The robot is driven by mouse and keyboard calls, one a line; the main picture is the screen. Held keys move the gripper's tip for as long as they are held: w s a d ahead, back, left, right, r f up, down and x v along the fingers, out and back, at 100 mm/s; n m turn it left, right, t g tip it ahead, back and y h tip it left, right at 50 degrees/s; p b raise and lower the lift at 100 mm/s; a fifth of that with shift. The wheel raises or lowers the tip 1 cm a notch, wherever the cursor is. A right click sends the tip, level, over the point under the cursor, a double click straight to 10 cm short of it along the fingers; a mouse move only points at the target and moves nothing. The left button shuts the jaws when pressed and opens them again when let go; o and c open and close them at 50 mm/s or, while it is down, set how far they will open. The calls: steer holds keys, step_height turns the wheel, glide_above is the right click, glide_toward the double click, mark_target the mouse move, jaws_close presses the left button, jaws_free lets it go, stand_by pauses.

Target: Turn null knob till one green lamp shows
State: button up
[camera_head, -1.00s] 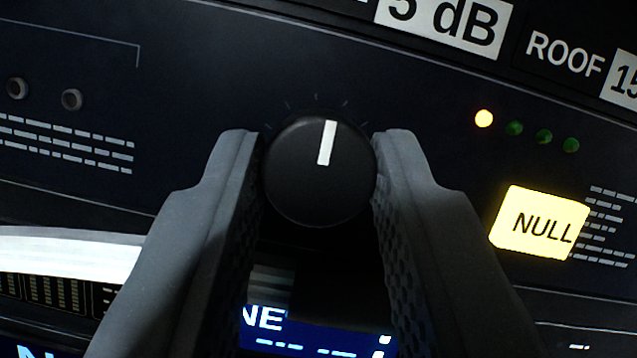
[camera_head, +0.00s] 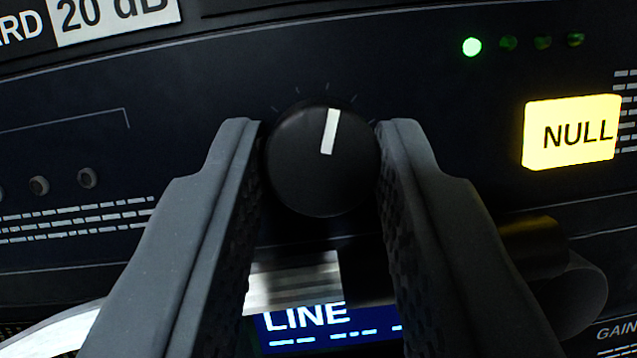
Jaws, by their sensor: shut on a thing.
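The null knob (camera_head: 305,178) is round and black with a white pointer line near its top, tilted slightly right of the picture's vertical. My gripper (camera_head: 320,140) is shut on the knob, one grey finger at each side. A row of small lamps sits at the upper right. The leftmost lamp (camera_head: 472,47) glows green; the other lamps (camera_head: 543,42) beside it are dark green and unlit. A lit yellow NULL button (camera_head: 571,133) is below the lamps. The lower parts of my fingers hide some of the panel beneath the knob.
A blue display reading LINE (camera_head: 308,314) shows between my fingers. A dark cylindrical knob (camera_head: 565,290) stands at the lower right near a GAIN label. Small round sockets (camera_head: 87,178) are at the left. A 20 dB label (camera_head: 112,14) is at the upper left.

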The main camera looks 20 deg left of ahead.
steer(key=shift+s+r+m+p, duration=0.1)
steer(key=shift+r+m+p, duration=0.15)
steer(key=shift+m+p, duration=0.25)
steer(key=shift+f+m+h, duration=0.15)
steer(key=shift+m+h, duration=0.35)
steer(key=shift+h, duration=0.1)
steer(key=o, duration=1)
steer(key=shift+f, duration=0.1)
steer(key=b+v, duration=0.5)
steer(key=v, duration=0.8)
steer(key=shift+s+d+f, duration=0.1)
steer(key=shift+s+f, duration=0.1)
steer(key=shift+s, duration=0.1)
